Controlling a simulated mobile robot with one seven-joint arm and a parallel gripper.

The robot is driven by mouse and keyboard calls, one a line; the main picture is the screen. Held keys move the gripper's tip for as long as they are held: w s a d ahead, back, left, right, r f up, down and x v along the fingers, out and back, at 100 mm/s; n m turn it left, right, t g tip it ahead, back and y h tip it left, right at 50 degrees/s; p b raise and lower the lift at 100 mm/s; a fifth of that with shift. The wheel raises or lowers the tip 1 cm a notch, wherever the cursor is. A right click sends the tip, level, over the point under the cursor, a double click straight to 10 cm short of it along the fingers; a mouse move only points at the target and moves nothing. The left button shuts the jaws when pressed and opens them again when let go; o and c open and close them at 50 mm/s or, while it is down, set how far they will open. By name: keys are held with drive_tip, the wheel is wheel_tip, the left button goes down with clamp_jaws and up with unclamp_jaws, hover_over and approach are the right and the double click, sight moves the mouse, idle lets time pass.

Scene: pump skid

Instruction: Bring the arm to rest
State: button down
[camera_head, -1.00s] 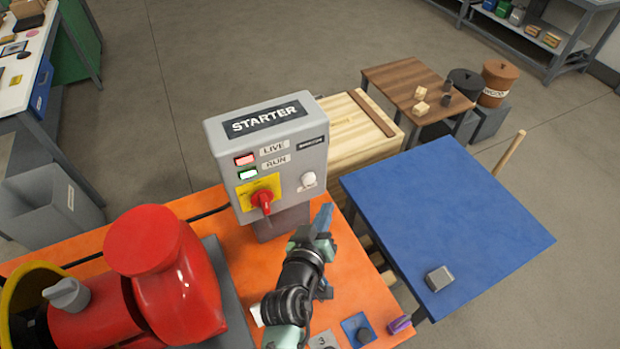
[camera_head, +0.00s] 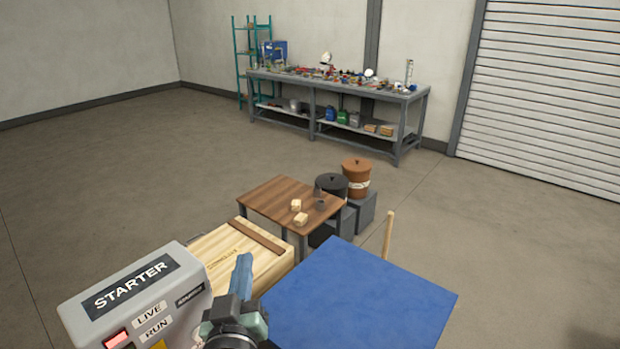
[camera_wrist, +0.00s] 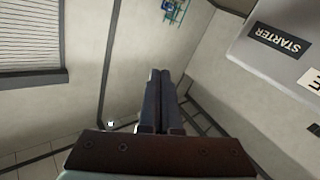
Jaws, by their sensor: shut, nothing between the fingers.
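My gripper (camera_head: 242,275) is raised in front of the starter box, at the lower middle of the head view. It points upward and its fingers are together with nothing between them. In the wrist view the two fingers of my gripper (camera_wrist: 160,85) lie side by side, closed. The grey starter box (camera_head: 140,300) stands just left of my gripper in the head view, its LIVE lamp lit red. A corner of the starter box (camera_wrist: 285,45) shows at the upper right of the wrist view. Whether they touch is hard to tell; a gap shows in the wrist view.
A blue-topped table (camera_head: 365,300) stands right of my gripper. A wooden crate (camera_head: 225,250) lies behind the box. Beyond are a brown table (camera_head: 275,205) with small blocks, two lidded bins, and a cluttered workbench (camera_head: 335,90). Open floor lies to the left and right.

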drive_tip(key=d+r+m+t+b, duration=0.1)
drive_tip(key=d+r+m+t, duration=0.3)
drive_tip(key=r, duration=1)
drive_tip(key=s+d+r+t+b, duration=0.1)
drive_tip(key=s+d+r+t, duration=0.1)
drive_tip(key=s+r, duration=0.6)
drive_tip(key=s+d+r+t+h+b, duration=0.1)
drive_tip(key=s+d+r+t, duration=0.2)
drive_tip(key=r, duration=1.1)
drive_tip(key=s+d, duration=0.2)
drive_tip(key=s, duration=0.3)
drive_tip(key=shift+s+d, duration=0.15)
drive_tip(key=shift+s, duration=0.15)
